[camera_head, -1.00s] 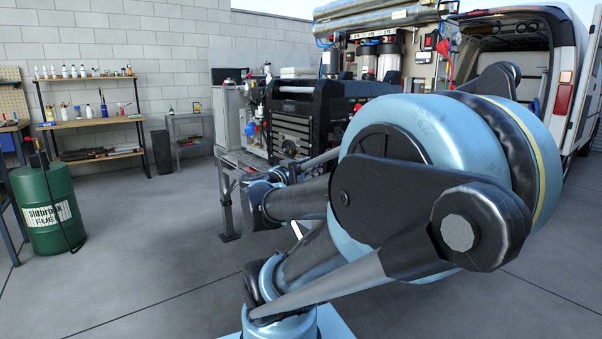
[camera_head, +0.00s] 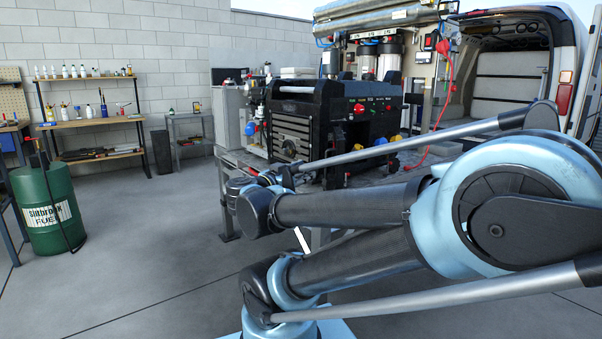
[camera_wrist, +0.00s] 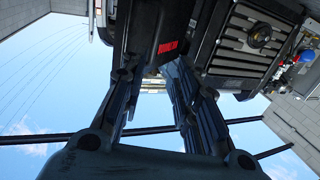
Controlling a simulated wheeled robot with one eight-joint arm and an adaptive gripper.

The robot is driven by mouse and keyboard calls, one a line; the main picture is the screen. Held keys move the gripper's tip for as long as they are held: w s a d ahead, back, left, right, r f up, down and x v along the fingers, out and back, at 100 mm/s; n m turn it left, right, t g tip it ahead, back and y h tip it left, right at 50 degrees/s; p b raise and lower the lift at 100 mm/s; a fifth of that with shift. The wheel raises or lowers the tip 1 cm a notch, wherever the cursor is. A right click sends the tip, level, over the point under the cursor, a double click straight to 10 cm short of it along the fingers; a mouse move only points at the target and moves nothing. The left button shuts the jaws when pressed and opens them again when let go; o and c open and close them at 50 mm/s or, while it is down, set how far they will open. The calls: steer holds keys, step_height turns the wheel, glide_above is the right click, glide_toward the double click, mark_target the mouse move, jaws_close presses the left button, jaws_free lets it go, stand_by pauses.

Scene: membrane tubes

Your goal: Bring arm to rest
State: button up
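My arm fills the right and middle of the head view, folded at a large blue elbow, with the forearm reaching back to the left. Its wrist end is low in front of the black equipment unit (camera_head: 291,137), above the edge of the workbench. My gripper is too small and cluttered there to make out its fingers. In the wrist view my gripper (camera_wrist: 150,78) has its two dark fingers apart, with sky and a distant structure showing between them. I see nothing held.
A van (camera_head: 512,72) with an open rear stands at the right. A red cable (camera_head: 437,120) hangs near it. A green fuel drum (camera_head: 45,210) and a shelf of bottles (camera_head: 95,124) are at the left.

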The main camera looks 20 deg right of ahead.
stand_by(0.4)
steer(key=w+a+r+n+t+y, duration=0.6)
steer(key=w+a+n+t+y, duration=0.15)
steer(key=w+a+t, duration=0.35)
steer(key=a+f+n+g+y, duration=0.1)
steer(key=a+f+n+y, duration=0.3)
steer(key=a+y, duration=0.45)
steer(key=s+a+f+n+g+y, duration=0.25)
steer(key=f+g, duration=0.25)
steer(key=f, duration=0.3)
steer(key=s+a+f+n+g+y, duration=0.1)
steer(key=s+a+f+g, duration=0.3)
steer(key=f, duration=0.5)
steer(key=s+d+f+m+g+h, duration=0.1)
steer(key=s+d+f+g+h, duration=0.1)
steer(key=s, duration=0.4)
steer(key=s+d+f+m+g+h, duration=0.2)
steer(key=s+d+f+g, duration=0.3)
steer(key=s+d+g, duration=0.1)
steer(key=shift+s+d, duration=0.45)
steer(key=shift+d, duration=0.15)
